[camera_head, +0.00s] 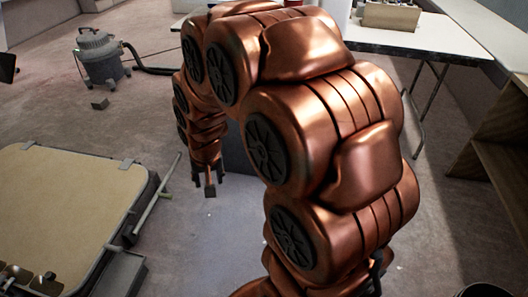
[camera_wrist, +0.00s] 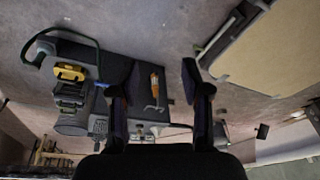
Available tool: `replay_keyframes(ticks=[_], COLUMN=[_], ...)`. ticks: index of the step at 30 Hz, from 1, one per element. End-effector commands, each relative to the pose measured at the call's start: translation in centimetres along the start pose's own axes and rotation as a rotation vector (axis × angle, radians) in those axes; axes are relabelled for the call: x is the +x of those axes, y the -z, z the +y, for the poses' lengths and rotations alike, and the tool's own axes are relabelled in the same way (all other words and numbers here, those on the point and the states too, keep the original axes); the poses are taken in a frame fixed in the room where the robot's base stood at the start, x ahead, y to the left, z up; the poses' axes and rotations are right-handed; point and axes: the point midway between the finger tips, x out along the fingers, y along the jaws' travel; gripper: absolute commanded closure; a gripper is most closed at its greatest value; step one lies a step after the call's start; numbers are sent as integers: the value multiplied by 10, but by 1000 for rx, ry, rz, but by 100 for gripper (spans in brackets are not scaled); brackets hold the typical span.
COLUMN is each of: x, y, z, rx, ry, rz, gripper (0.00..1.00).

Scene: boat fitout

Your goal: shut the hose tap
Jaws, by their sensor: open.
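I cannot make out a hose tap for certain in either view. My gripper (camera_head: 208,183) hangs pointing down at the end of my copper-coloured arm, above the floor near the middle of the head view. In the wrist view my gripper (camera_wrist: 159,76) shows two dark fingers spread apart with nothing held between them. Between and beyond the fingers is a dark grey flat surface with an orange-handled item (camera_wrist: 155,82) on it. A yellow item (camera_wrist: 70,72) and a dark curved hose (camera_wrist: 62,33) show at its left. My arm hides much of the middle of the head view.
A tan-topped platform (camera_head: 60,205) with a rail along its edge fills the lower left. A grey vacuum cleaner (camera_head: 98,55) with a black hose stands at the back left. A white table (camera_head: 425,38) with a box of items (camera_head: 390,14) is at the back right. Open floor lies left of my arm.

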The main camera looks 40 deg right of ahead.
Motion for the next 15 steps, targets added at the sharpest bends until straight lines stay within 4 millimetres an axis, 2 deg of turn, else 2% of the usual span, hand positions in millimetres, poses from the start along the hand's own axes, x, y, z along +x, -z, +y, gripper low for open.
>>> replay_keyframes(ticks=[1,3,8,15], x=[26,49,99,171], y=[18,45,104,183], z=[2,5,15,43], rx=[47,110,255,464], ry=[10,29,83,184], rz=[37,98,236,437], gripper=[53,53,53,53])
